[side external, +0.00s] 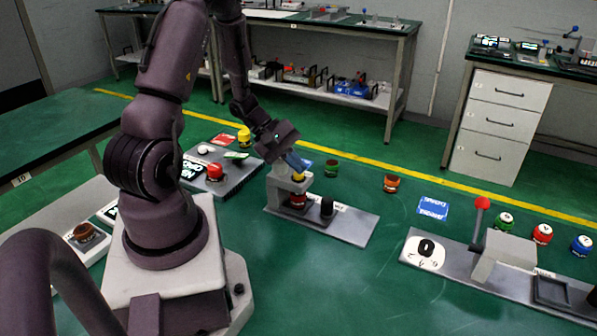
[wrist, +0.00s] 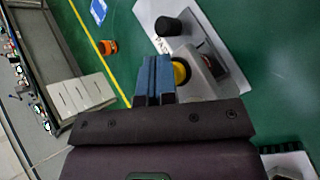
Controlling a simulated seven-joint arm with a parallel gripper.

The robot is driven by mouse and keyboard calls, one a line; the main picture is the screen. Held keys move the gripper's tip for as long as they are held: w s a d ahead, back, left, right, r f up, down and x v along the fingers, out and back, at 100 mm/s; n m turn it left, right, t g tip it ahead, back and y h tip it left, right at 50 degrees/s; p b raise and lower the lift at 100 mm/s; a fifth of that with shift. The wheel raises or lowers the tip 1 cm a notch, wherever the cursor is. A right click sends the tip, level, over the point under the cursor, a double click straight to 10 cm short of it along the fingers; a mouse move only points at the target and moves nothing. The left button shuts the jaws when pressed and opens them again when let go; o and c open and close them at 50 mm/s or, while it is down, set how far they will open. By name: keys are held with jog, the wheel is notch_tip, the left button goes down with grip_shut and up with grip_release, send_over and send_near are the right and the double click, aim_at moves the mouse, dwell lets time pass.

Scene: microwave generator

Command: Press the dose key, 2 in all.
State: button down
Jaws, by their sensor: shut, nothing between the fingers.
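A grey dispenser stand (side external: 283,183) stands on a grey base plate (side external: 352,226) with a round yellow key (side external: 298,177) on its top. The yellow key also shows in the wrist view (wrist: 181,72), just right of my fingers. I cannot read a label on it, so I cannot confirm that it is the dose key. A red jar (side external: 297,200) sits under the stand's arm. My gripper (side external: 301,170) is shut and empty, its blue fingers (wrist: 155,64) pointing down close to the yellow key. I cannot tell whether they touch it.
A black cylinder (side external: 327,207) stands on the same plate. A panel with a red button (side external: 215,171) lies to the left. A green jar (side external: 331,169) and an orange jar (side external: 391,183) stand behind. A red-knobbed lever (side external: 482,204) is at the right.

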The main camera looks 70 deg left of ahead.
aim_at(297, 175)
jog(key=shift+r, duration=0.95)
jog(key=shift+r, duration=2.5)
dwell(0.5)
notch_tip(297, 175, up, 4)
jog(key=shift+f, duration=0.1)
jog(key=shift+f, duration=0.15)
jog(key=shift+f, duration=4.3)
